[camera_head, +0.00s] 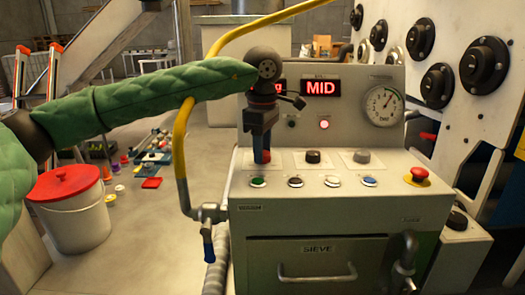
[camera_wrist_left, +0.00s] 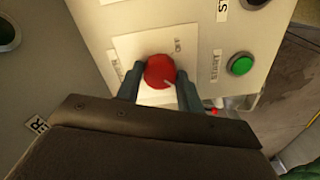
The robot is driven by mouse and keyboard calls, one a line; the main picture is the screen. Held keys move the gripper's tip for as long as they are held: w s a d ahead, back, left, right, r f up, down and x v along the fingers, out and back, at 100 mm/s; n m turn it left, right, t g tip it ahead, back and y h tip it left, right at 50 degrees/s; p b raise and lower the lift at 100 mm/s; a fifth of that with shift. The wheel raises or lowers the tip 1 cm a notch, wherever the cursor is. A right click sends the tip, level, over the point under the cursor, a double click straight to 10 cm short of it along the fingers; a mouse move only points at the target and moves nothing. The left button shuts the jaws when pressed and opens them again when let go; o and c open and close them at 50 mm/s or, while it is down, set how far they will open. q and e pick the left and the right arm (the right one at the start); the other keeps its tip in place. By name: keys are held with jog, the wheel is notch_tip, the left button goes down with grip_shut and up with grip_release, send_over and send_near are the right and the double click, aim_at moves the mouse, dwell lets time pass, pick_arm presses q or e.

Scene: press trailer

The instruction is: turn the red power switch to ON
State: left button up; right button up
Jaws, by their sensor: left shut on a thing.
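The red power switch (camera_wrist_left: 160,72) is a round knob on a white plate (camera_wrist_left: 130,45) in the left wrist view. In the head view my left gripper (camera_head: 262,158) points down onto the left end of the panel top and hides most of the knob. My right gripper is in neither view.
Beside the switch stand a black knob (camera_head: 313,156) and a grey knob (camera_head: 361,156). Along the front edge are a green button (camera_head: 258,183), other buttons and a red emergency stop (camera_head: 419,174). A display reads MID (camera_head: 321,88). A yellow pipe (camera_head: 181,140) rises at left.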

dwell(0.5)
pick_arm(q)
jog(key=o, duration=1)
jog(key=shift+r, duration=0.15)
jog(key=shift+r, duration=3.75)
